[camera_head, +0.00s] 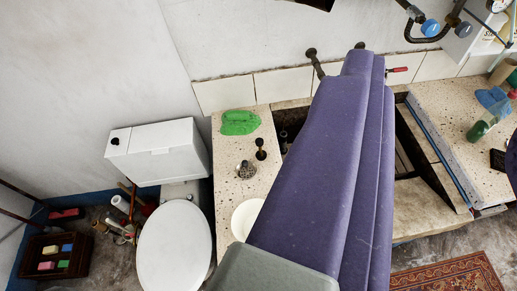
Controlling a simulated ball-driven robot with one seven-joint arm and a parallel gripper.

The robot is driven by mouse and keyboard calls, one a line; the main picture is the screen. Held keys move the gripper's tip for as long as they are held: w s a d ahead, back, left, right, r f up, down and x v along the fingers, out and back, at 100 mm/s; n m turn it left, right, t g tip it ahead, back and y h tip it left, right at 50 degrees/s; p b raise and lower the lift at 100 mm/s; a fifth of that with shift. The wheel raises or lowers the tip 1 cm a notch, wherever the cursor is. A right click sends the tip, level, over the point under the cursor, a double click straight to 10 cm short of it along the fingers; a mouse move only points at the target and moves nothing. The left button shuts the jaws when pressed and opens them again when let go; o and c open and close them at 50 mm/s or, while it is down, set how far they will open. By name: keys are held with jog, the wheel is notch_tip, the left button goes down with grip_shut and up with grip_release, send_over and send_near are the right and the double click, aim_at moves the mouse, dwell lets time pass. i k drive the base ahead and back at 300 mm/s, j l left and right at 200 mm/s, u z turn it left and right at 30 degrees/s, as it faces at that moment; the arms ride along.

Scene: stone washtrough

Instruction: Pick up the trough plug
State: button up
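A small dark piece with an upright stem, which looks like the trough plug (261,150), stands on the speckled stone ledge left of the trough basin. A round metal strainer-like piece (245,169) sits just below and left of it. My gripper (364,62), a large purple shape with a grey base, fills the middle of the view and lies to the right of the plug, apart from it. Its fingers run close together, and whether they are open or shut is unclear. It hides much of the basin (291,116).
A green cloth (239,122) and a white bowl (246,217) lie on the ledge. A white toilet (174,246) stands left. The right ledge (447,104) holds a green bottle (480,129) and blue cloth (492,100). Pipes and taps project from the back wall.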

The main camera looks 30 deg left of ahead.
aim_at(261, 154)
jog(key=i+l+u, duration=0.15)
jog(key=i, duration=1)
